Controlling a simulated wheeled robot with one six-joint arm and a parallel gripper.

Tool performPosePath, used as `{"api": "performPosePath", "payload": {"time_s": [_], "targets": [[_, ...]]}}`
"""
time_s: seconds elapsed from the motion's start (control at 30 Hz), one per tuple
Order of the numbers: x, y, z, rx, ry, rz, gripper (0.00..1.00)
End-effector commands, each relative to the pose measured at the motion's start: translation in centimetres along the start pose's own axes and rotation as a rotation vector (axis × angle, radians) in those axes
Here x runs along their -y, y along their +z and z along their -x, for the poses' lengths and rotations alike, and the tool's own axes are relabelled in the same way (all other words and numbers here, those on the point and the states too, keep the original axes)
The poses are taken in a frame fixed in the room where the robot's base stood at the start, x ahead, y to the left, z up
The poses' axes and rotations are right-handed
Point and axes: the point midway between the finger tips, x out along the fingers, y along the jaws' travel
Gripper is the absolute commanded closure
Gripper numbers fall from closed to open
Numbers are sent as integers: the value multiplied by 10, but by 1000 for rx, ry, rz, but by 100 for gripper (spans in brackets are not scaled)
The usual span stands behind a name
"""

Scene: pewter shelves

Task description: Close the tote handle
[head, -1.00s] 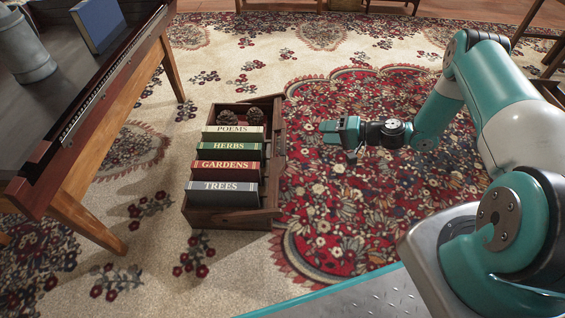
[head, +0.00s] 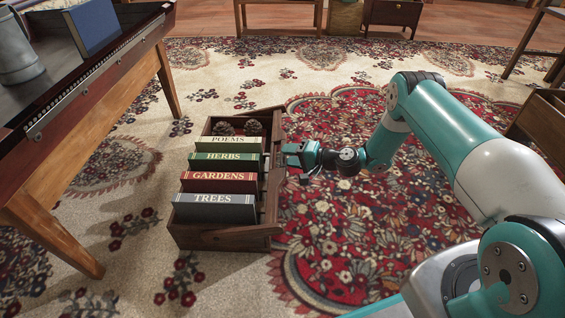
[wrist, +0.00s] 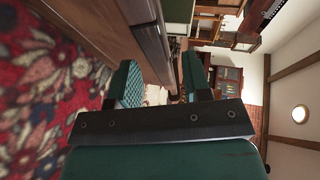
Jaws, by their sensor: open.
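The wooden tote (head: 212,238) stands on the carpet left of the middle in the head view. Its wooden handle (head: 273,192) appears to lie low along the tote's right side. My gripper (head: 285,152) is open at the tote's right side, close to the handle; contact cannot be told. In the wrist view, the two teal fingers of my gripper (wrist: 160,64) stand apart, and a wooden bar, apparently the handle (wrist: 146,22), runs down toward the gap between them. Whether it lies between the fingers or beyond them is unclear.
The tote holds books, among them the grey TREES book (head: 214,208), and pinecones (head: 252,126). A table (head: 100,125) with a metal mug (head: 17,55) and a blue book (head: 98,28) stands at left.

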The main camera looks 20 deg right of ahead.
Motion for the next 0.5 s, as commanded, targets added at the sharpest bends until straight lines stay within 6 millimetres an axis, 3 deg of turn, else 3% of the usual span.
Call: {"api": "performPosePath", "payload": {"time_s": [0.2, 0.5], "targets": [[-2, 0, -26, 1, 0, 2, 55], [0, 0, -30, 0, 1, 0, 55]]}}
